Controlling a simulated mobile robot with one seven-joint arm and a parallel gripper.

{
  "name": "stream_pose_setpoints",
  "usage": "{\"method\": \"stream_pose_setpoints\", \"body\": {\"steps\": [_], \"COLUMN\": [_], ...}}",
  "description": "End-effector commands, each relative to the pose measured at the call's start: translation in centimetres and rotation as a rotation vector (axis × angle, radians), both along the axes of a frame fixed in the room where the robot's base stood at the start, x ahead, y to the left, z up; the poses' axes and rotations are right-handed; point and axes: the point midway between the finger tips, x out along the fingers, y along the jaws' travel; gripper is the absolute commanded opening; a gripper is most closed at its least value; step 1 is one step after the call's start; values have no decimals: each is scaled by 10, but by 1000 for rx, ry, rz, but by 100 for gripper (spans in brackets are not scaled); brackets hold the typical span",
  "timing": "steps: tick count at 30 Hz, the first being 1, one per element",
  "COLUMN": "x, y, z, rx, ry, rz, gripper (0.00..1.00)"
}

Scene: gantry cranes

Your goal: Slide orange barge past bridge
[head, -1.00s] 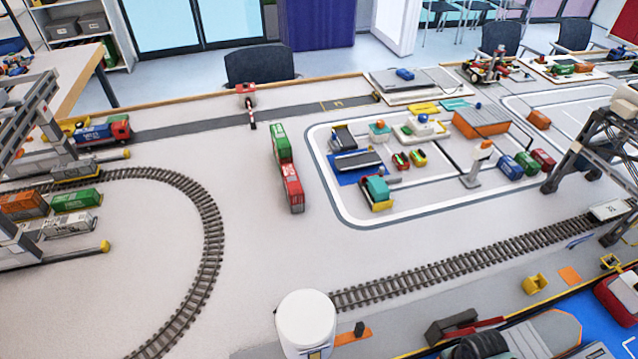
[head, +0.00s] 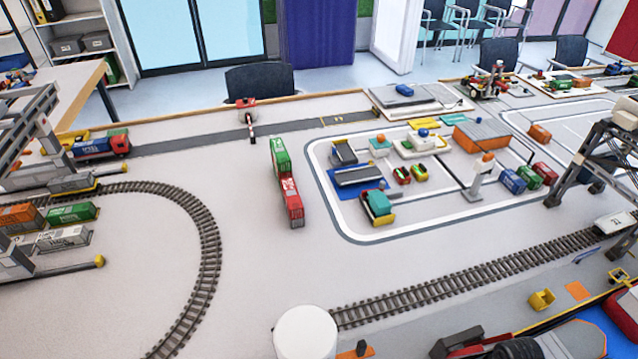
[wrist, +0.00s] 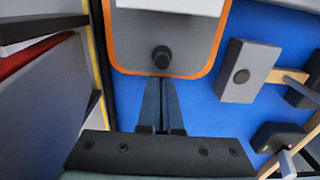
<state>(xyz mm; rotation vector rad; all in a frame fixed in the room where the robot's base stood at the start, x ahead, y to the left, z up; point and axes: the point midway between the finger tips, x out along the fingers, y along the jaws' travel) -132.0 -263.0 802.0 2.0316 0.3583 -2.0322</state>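A grey deck with a rounded orange rim, seemingly the orange barge (wrist: 122,62), lies on the blue water surface at the top of the wrist view. A black knob (wrist: 161,57) stands up near its edge. My gripper (wrist: 160,82) points at the knob, with its narrow fingers side by side and apparently shut. The fingertips are just short of the knob in the picture; contact cannot be told. In the head view, part of the orange-rimmed deck (head: 583,342) shows at the bottom right. I cannot clearly identify the bridge.
In the wrist view, a grey block (wrist: 236,85) and a wooden strip (wrist: 288,76) are on the right. A red and grey structure (wrist: 35,75) is on the left. The head view shows curved rail track (head: 210,240), a gantry crane (head: 600,150) and containers (head: 290,200).

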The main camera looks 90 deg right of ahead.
Motion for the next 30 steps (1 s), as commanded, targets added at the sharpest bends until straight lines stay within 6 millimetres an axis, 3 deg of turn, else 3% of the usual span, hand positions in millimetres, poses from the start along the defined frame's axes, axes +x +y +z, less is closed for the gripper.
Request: {"method": "stream_pose_setpoints", "body": {"steps": [30], "x": [-50], "y": [-17], "z": [-1], "rx": [1], "ry": [4], "rz": [-2], "gripper": [0]}}
